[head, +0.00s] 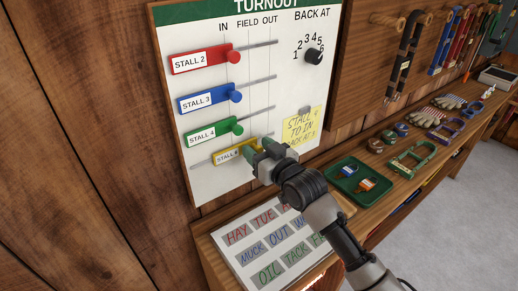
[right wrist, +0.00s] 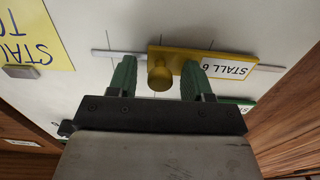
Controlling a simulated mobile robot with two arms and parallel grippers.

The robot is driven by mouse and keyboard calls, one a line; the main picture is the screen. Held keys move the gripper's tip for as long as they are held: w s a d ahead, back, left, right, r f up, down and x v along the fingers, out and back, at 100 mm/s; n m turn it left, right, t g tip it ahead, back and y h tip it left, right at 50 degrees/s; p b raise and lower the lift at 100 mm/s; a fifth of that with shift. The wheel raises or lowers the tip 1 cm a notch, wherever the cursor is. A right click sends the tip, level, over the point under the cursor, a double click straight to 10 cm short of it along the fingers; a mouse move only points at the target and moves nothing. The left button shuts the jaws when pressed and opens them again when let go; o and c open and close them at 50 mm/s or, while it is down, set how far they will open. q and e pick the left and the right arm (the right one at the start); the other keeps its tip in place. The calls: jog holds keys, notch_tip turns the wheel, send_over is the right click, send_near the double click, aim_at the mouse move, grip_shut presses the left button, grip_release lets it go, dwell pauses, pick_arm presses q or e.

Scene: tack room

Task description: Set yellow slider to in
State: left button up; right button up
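The yellow slider (head: 228,155), a plate with a round knob, is on the lowest rail of the white board (head: 215,185). It sits farther right than the green slider above it. In the right wrist view the yellow slider (right wrist: 174,60) reads "STALL 6" upside down, and its knob points toward me. My right gripper (head: 262,155) is at this slider and hides part of its knob in the head view. In the right wrist view the green fingers of my right gripper (right wrist: 160,80) are open, one each side of the knob, with gaps showing. My left gripper is not in view.
Above are the green (head: 208,132), blue (head: 204,100) and red (head: 200,62) sliders. A black dial (head: 314,57) and a yellow note (head: 302,125) are to the right. Below, a shelf holds a letter board (head: 238,262) and a green tray (head: 344,187).

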aim_at(232, 153)
grip_shut()
jog(key=shift+s+a+r+p, duration=0.1)
jog(key=shift+s+a+p, duration=0.1)
jog(key=shift+a+p, duration=0.15)
jog(key=s+a+p, duration=0.2)
jog(key=a, duration=0.1)
jog(key=shift+s+a+p, duration=0.25)
jog(key=shift+s+p, duration=0.05)
jog(key=shift+s, duration=0.05)
jog(key=shift+s+a, duration=0.2)
jog(key=shift+a, duration=0.1)
jog(key=shift+d, duration=0.1)
jog(key=shift+o, duration=0.2)
grip_release()
jog(key=shift+a, duration=0.2)
jog(key=shift+d, duration=0.1)
